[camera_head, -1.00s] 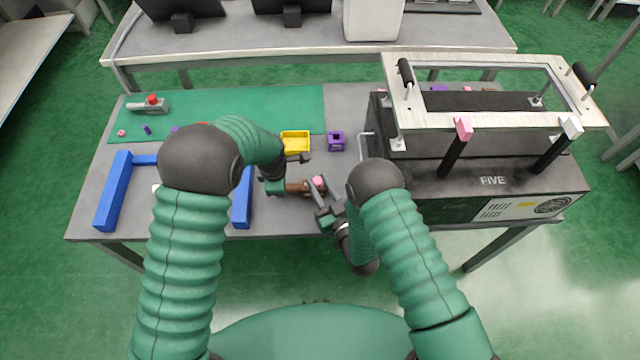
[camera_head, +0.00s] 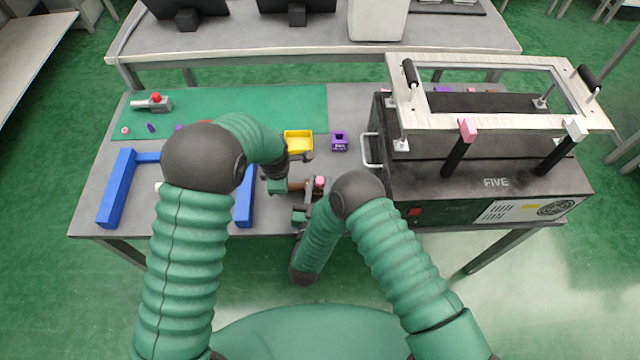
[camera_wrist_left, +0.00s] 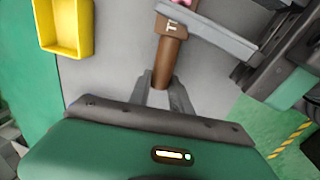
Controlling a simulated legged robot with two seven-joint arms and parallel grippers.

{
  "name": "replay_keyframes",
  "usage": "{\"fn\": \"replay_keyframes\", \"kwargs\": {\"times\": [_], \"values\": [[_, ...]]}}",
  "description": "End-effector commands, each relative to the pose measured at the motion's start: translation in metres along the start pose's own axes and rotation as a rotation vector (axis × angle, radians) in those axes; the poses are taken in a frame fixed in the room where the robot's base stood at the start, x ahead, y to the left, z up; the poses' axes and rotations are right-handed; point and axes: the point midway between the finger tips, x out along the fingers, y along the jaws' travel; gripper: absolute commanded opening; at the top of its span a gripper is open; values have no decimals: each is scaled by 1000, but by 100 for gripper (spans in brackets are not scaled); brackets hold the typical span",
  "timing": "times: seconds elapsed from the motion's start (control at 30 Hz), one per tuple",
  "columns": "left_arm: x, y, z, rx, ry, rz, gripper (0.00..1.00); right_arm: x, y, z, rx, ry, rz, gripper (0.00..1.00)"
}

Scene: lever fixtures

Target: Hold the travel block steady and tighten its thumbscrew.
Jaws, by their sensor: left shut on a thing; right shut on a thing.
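The pink thumbscrew (camera_head: 319,181) is at the block's right end; only a bit of pink shows at the left wrist view's top edge. My right gripper (camera_head: 316,187) is shut at the thumbscrew, its contact partly hidden.
A yellow tray (camera_head: 298,139) and a purple block (camera_head: 340,140) stand behind the grippers. A blue frame (camera_head: 117,188) is to the left. The black machine (camera_head: 470,178) with a raised light frame fills the right side. The green mat (camera_head: 240,100) is mostly clear.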

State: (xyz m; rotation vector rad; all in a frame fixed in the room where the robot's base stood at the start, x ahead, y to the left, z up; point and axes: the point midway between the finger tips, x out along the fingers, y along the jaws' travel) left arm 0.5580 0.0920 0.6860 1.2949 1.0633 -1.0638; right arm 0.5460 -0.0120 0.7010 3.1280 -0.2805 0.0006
Motion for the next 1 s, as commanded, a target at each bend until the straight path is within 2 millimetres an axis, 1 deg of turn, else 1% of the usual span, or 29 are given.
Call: {"fn": "replay_keyframes", "kwargs": {"times": [0.2,0.63,0.67,0.7,0.8,0.83,1.0], "values": [[0,-1,0,1,1,-2,0,0,-1,0,0,0,54,0],[0,0,0,0,1,-2,0,0,-1,0,1,-1,63,0],[0,0,0,0,1,-2,0,0,-1,0,1,-1,63,32],[0,0,0,0,1,-2,0,0,-1,0,1,-1,63,37],[0,0,0,0,1,-1,0,0,-1,0,1,-1,63,50],[0,0,0,0,1,-1,0,0,-1,0,1,-1,62,52],[0,0,0,0,1,-1,0,0,-1,0,1,-2,62,52]]}}
